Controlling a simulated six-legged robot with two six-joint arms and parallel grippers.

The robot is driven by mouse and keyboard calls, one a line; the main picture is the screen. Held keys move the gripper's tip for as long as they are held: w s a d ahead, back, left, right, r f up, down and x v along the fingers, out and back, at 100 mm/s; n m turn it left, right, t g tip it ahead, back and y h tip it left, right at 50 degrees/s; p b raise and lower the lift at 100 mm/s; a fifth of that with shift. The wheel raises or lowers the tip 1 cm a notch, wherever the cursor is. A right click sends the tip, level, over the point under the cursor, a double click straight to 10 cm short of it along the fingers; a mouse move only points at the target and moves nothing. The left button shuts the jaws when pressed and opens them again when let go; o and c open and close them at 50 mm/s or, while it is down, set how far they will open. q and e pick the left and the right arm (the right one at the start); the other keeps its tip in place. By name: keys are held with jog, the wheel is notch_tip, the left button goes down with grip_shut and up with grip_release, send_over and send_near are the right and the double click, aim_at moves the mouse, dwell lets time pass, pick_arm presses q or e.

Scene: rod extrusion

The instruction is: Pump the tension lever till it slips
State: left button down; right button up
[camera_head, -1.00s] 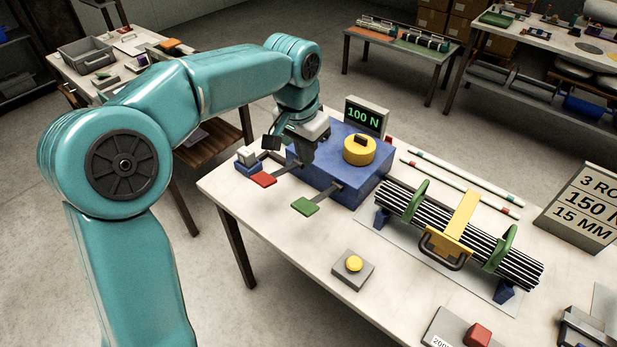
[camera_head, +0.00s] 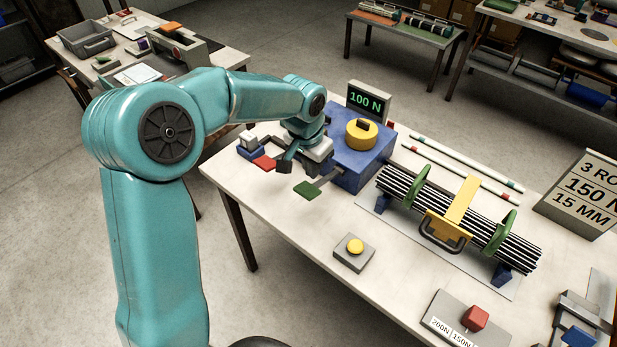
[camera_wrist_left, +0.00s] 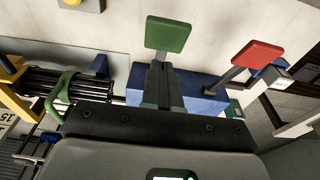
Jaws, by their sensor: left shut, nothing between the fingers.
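A blue box (camera_head: 352,160) on the white table carries a display (camera_head: 368,101) reading 100 N and a yellow knob (camera_head: 361,134). Two levers stick out from its near side, one with a red paddle (camera_head: 263,163) and one with a green paddle (camera_head: 307,191). My left gripper (camera_head: 285,166) is shut and empty, between the two paddles in the head view. Contact cannot be told. My right gripper is not in view.
A bundle of dark rods (camera_head: 470,217) with green clamps and a yellow handle lies right of the box. A yellow button (camera_head: 355,246) and a red button (camera_head: 476,317) are nearer. A sign (camera_head: 585,190) reads "150 N" and "15 MM". The table's front left is clear.

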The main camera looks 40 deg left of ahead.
aim_at(310, 189)
pick_arm(q)
jog(key=shift+s+f, duration=0.3)
jog(key=shift+f, duration=0.55)
jog(key=shift+s+f, duration=0.25)
jog(key=shift+f, duration=0.55)
